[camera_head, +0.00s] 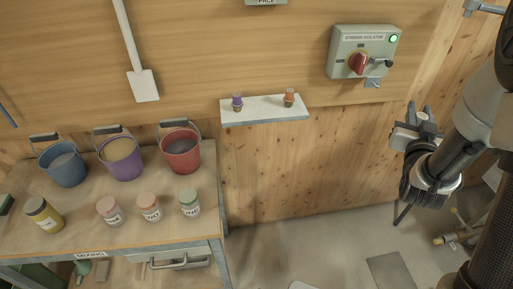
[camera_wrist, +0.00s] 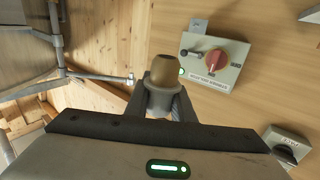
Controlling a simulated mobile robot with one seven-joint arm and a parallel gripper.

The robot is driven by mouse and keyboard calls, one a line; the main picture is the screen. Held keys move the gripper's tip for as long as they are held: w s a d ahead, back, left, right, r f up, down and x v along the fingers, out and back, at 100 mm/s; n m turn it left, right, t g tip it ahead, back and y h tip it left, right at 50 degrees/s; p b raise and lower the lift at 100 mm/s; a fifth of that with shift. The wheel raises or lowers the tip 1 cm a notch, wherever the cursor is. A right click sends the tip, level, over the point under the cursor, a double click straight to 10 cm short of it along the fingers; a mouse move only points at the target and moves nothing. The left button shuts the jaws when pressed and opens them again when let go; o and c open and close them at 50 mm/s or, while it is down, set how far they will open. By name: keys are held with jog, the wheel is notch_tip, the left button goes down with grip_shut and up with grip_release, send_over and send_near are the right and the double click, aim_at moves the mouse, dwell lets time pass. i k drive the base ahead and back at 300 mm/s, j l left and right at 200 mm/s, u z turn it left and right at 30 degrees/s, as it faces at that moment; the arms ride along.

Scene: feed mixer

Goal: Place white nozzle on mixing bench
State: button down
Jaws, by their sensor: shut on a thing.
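My gripper (camera_head: 419,114) is at the right in the head view, raised in front of the wood wall below the isolator box. In the wrist view its fingers (camera_wrist: 160,106) are shut on a small nozzle (camera_wrist: 162,74) with a tan-brown end and a pale grey-white part between the fingers. The fingers partly hide the pale part. I cannot make out the nozzle in the head view. The mixing bench (camera_head: 205,218), a wooden top with a "MIXING" label on its front, stands at the left, well apart from my gripper.
Blue, purple and red buckets (camera_head: 181,150) stand along the bench's back, with several jars (camera_head: 150,208) in front. A wall shelf (camera_head: 264,109) holds a purple nozzle (camera_head: 237,102) and an orange nozzle (camera_head: 289,97). The isolator box (camera_head: 362,53) juts from the wall. The bench's front right is clear.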

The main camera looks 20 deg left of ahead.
aim_at(84, 222)
jog(key=k+j+u, duration=0.3)
jog(key=j, duration=0.25)
jog(key=k+j+u, duration=0.15)
jog(key=j, duration=0.15)
jog(key=j+u, duration=0.4)
jog(key=j, duration=0.5)
jog(key=i+j+u, duration=0.15)
jog(key=j, duration=0.15)
jog(key=i+j+u, duration=0.15)
jog(key=j, duration=0.15)
jog(key=k, duration=0.05)
